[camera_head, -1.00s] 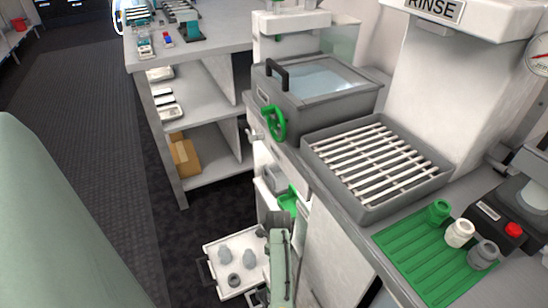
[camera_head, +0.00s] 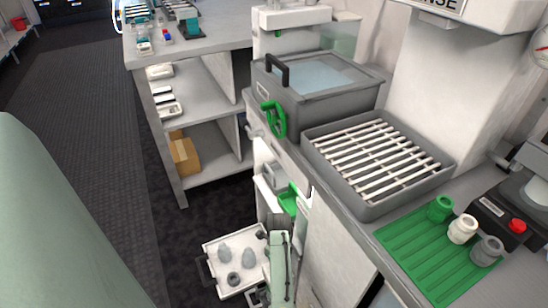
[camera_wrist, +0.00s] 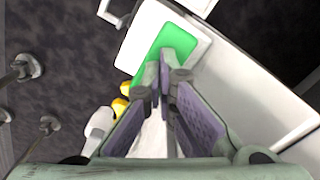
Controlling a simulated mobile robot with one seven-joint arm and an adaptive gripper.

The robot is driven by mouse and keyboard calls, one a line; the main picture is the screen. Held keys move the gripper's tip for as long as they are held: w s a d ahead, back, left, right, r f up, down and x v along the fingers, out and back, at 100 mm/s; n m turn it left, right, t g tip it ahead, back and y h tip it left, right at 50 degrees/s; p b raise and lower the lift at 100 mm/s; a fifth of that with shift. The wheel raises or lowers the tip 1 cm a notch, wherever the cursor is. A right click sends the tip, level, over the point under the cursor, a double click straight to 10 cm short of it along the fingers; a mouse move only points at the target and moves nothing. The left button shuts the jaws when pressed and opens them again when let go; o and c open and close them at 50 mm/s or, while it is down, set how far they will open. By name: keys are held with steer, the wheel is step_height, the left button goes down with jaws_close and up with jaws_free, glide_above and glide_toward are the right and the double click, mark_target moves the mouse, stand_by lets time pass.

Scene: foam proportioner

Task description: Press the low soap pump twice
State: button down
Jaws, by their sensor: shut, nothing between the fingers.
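A green pad (camera_wrist: 172,42), apparently the press part of the low soap pump, lies on a white housing in the wrist view. In the head view it shows as a green piece (camera_head: 289,200) low on the front of the white cabinet unit. My gripper (camera_wrist: 165,78) is shut and empty. Its fingertips overlap the near edge of the green pad in the wrist view; I cannot tell whether they touch it. In the head view my arm comes up from below, with the gripper just below the green piece. The pump's lower parts are hidden.
An open white drawer (camera_head: 236,257) with several grey knobs stands left of my arm. The counter holds a slatted tray (camera_head: 372,203) and a green mat (camera_head: 421,262) with bottles.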

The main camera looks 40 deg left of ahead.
steer(key=shift+f+b, duration=0.55)
steer(key=shift+f, duration=0.6)
steer(key=shift+r, duration=0.1)
steer(key=shift+r+p, duration=2.2)
steer(key=shift+p, duration=0.25)
steer(key=shift+f, duration=0.2)
